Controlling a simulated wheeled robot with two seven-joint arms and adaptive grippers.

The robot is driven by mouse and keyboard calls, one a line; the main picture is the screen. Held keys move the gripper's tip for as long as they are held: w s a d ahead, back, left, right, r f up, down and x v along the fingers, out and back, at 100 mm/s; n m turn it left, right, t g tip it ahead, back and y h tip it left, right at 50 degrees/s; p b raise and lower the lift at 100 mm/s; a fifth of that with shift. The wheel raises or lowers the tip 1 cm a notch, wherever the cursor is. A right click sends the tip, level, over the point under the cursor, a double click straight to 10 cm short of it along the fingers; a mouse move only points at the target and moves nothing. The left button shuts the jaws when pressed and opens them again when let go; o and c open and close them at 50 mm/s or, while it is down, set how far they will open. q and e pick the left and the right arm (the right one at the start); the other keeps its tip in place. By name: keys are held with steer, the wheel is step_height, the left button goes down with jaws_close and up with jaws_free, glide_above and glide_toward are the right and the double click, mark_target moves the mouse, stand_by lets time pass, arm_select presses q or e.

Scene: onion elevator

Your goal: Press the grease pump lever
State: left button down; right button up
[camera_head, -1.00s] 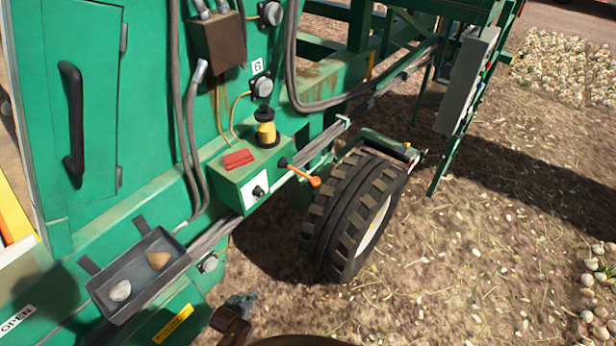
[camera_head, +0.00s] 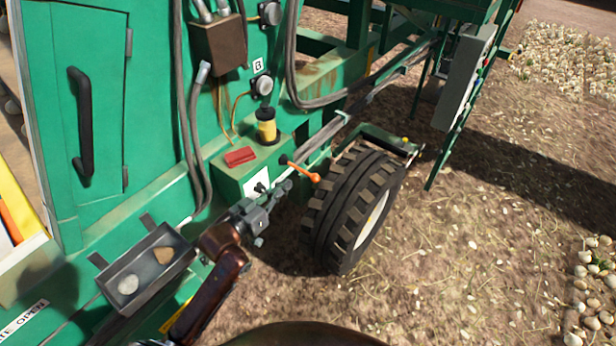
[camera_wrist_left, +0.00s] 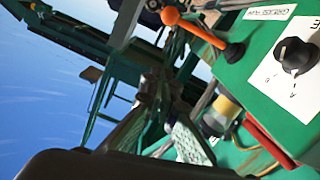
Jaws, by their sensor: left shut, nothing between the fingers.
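The grease pump lever (camera_head: 303,172) has an orange handle and a black pivot. It sticks out from the side of a green box (camera_head: 232,178) on the machine, beside the wheel. It also shows at the top of the left wrist view (camera_wrist_left: 203,32), next to a label and a black knob (camera_wrist_left: 293,54). My left gripper (camera_head: 284,186) is shut and empty, just left of and slightly below the orange handle in the head view. A small gap seems to separate them; contact cannot be told. The gripper partly covers the box's white plate. My right gripper is not in view.
The large black tyre (camera_head: 345,210) stands right of the lever. A grey tray (camera_head: 122,290) with two stones is fixed to the machine at lower left. A yellow-bodied cylinder (camera_head: 266,130) and red block (camera_head: 240,156) sit on the box. Open ground lies right.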

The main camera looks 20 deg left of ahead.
arm_select(q)
steer(key=p, duration=0.2)
glide_above(307, 174)
steer(key=s, duration=0.4)
steer(key=f, duration=0.1)
steer(key=d+f, duration=0.1)
steer(key=f, duration=0.1)
steer(key=shift+w, duration=0.2)
steer(key=shift+w+d+f, duration=0.1)
steer(key=shift+d+f, duration=0.15)
steer(key=shift+f, duration=0.5)
